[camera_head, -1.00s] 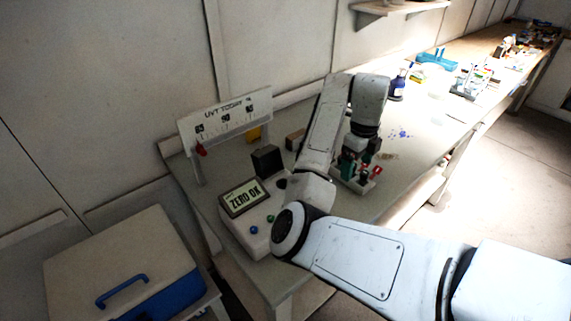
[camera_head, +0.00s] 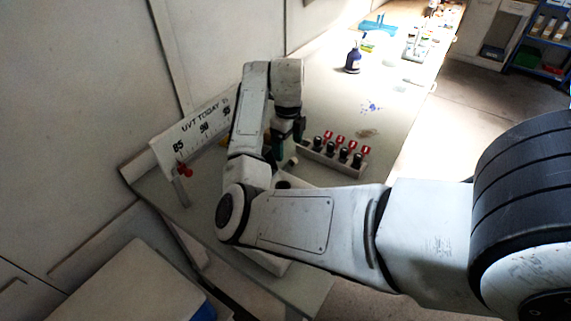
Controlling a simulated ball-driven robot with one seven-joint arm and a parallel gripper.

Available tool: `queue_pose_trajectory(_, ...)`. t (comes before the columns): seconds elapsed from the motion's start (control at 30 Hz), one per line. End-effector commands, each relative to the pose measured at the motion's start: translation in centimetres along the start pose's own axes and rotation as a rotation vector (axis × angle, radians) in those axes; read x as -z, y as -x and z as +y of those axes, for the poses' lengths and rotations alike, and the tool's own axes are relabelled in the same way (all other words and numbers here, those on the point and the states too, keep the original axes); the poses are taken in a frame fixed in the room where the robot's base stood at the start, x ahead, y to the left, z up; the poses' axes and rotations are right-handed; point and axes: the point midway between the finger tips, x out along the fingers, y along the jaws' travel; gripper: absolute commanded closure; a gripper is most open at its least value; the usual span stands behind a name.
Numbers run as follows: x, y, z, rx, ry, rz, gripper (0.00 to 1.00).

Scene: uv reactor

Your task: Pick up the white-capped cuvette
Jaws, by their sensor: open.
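My gripper (camera_head: 285,148) points down over the bench, just left of the sample rack, and is open. It is small and partly hidden by my own arm. A small pale shape shows close to its fingertips, but I cannot tell whether this is the white-capped cuvette. The pale rack (camera_head: 322,160) holds several black-capped and red-capped pieces (camera_head: 340,140) in rows. I cannot make out a white cap among them.
The bench (camera_head: 330,95) is clear behind the rack except for blue spots and a brown stain. A dark blue bottle (camera_head: 353,62) stands farther back. The "UVT TODAY" scale board (camera_head: 205,128) stands at the left. A pale box (camera_head: 130,290) is at the lower left.

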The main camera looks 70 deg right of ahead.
Motion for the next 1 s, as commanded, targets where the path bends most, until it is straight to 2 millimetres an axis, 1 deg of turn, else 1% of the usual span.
queue_pose_trajectory(0.1,0.0,-1.2,0.0,0.0,0.002,0.0,0.13)
queue_pose_trajectory(0.27,0.1,-2.0,0.1,-0.001,0.001,0.002,0.13)
queue_pose_trajectory(0.37,0.2,-3.3,0.1,-0.002,0.002,0.003,0.13)
queue_pose_trajectory(0.5,0.2,-5.4,0.2,-0.002,0.002,0.002,0.13)
queue_pose_trajectory(0.6,0.2,-6.4,0.1,-0.002,0.002,0.001,0.13)
queue_pose_trajectory(0.7,0.2,-6.8,0.1,0.0,0.001,0.0,0.13)
queue_pose_trajectory(0.87,0.1,-6.9,0.1,0.0,0.0,-0.001,0.13)
queue_pose_trajectory(0.9,0.1,-6.8,0.1,0.0,0.0,-0.001,0.14)
queue_pose_trajectory(1.0,0.1,-6.8,0.1,0.0,0.0,-0.001,0.23)
